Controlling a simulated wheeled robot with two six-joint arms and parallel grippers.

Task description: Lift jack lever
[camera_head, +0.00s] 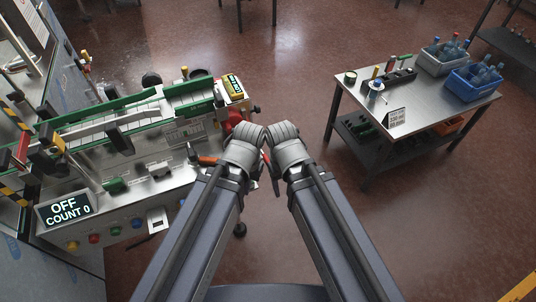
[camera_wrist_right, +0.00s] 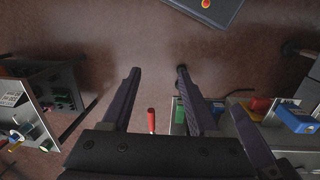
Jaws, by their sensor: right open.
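A red-orange handle (camera_head: 208,160) shows at the machine's front, beside my left forearm; I cannot tell for sure that it is the jack lever. In the right wrist view a red handle (camera_wrist_right: 151,120) stands below and between the fingers, apart from them. My right gripper (camera_wrist_right: 158,72) is open with nothing between its fingertips. In the head view my right wrist (camera_head: 287,145) hides most of that gripper. My left wrist (camera_head: 248,145) is close beside it, and the left fingers are hidden.
A filling machine with a green-edged conveyor (camera_head: 100,115) is on the left; its display (camera_head: 64,208) reads OFF, COUNT 0.

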